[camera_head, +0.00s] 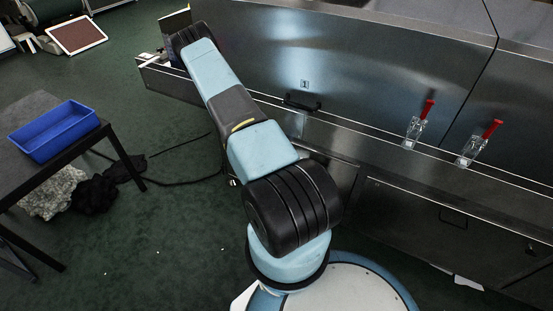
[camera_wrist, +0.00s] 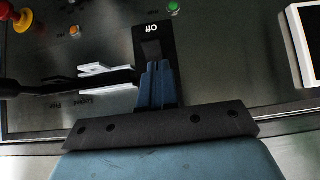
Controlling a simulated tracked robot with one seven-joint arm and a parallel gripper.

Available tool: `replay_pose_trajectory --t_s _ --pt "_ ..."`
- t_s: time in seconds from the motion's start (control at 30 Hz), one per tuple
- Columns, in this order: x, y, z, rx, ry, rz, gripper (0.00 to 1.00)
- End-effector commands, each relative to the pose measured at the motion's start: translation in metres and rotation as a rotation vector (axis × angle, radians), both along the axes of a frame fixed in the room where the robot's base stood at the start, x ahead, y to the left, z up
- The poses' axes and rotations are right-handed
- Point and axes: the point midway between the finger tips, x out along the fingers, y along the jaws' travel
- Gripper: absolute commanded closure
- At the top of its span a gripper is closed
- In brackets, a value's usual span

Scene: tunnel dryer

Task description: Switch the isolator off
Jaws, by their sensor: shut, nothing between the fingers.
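In the wrist view, a black plate marked "Off" (camera_wrist: 152,30) sits on a grey panel. I take it as part of the isolator; its switch position cannot be made out. My gripper (camera_wrist: 156,70) has its blue fingers together, with nothing between them, over the lower part of this plate. Whether they touch it cannot be told. A black bar (camera_wrist: 60,85) comes in from the left beside the fingers, near a white bracket-like piece (camera_wrist: 108,82). In the head view my arm reaches to the upper left, and the gripper and isolator are hidden there.
The panel also carries a red knob on yellow (camera_wrist: 22,18), an orange button (camera_wrist: 75,30) and a green button (camera_wrist: 173,8). In the head view, red-handled clamps (camera_head: 418,125) line the steel housing (camera_head: 400,50). A table with a blue tray (camera_head: 55,148) stands left.

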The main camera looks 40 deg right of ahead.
Motion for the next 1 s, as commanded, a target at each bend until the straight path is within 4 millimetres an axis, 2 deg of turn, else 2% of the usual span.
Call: replay_pose_trajectory --t_s 0.37,0.53,1.0 --pt "0.0 0.0 0.003 0.0 0.0 0.001 1.0" --pt "-0.002 0.008 0.005 0.0 0.0 0.0 1.0" --pt "-0.02 0.071 0.024 0.001 0.002 -0.011 1.0"
